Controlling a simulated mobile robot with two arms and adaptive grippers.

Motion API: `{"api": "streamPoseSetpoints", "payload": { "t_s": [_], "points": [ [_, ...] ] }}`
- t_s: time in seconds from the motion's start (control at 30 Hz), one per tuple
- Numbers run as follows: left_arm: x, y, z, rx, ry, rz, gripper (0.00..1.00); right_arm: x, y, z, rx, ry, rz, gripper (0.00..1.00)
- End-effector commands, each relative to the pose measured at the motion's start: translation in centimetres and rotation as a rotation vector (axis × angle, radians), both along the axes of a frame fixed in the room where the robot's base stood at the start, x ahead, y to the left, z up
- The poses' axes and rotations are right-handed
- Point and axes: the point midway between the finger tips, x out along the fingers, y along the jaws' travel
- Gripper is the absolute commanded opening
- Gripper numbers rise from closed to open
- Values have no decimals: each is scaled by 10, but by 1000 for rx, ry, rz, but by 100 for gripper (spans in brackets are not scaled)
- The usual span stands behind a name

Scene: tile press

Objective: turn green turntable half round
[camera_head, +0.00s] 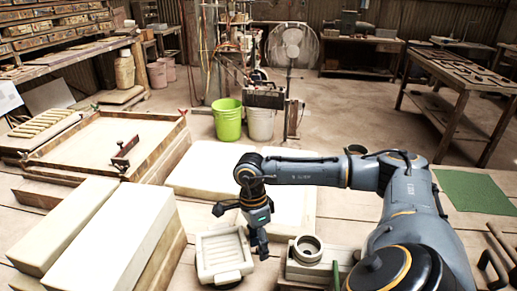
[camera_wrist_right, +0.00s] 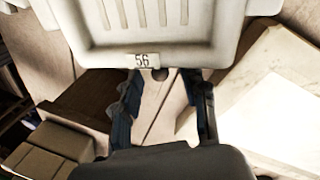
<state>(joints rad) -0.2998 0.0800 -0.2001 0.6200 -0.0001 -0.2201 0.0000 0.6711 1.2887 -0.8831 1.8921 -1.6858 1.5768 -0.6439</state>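A pale, ribbed tray (camera_head: 224,256) stands on the bench in the head view, left of my right gripper (camera_head: 260,245). A dark rounded edge shows under the tray's front; I cannot make out a green turntable there. In the wrist view the tray (camera_wrist_right: 175,40) fills the top and bears a label "56" (camera_wrist_right: 143,60). My right gripper (camera_wrist_right: 165,85) has its two fingers apart, with their tips by the tray's labelled edge. A small dark round knob (camera_wrist_right: 160,74) shows between the fingertips, below the label; contact is unclear. My left gripper is out of view.
A pale block with a ring (camera_head: 307,249) stands right of the gripper. Long pale blocks (camera_head: 110,240) lie to the left. A wooden-framed tray (camera_head: 105,140) is at the far left. A green mat (camera_head: 475,192) lies at the right. White slabs (camera_head: 205,165) lie behind the tray.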

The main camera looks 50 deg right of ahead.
Motion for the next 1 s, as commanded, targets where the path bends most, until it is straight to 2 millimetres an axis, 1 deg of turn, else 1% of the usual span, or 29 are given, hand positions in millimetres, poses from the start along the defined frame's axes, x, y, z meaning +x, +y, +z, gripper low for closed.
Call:
{"api": "streamPoseSetpoints", "payload": {
  "t_s": [0.17,0.27,0.37,0.6,0.73,0.83,1.0],
  "points": [
    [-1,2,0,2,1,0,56,0,0,0,-1,0,0,43],
    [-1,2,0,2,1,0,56,1,-1,5,-1,-1,-1,43],
    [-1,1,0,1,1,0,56,4,-2,18,-2,-4,-1,43],
    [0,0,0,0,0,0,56,14,-5,68,0,-5,0,43],
    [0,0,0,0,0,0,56,18,-7,92,0,-4,0,43],
    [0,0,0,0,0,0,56,20,-7,106,1,-4,0,43],
    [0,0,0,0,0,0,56,21,-9,117,0,0,0,43]
  ]
}}
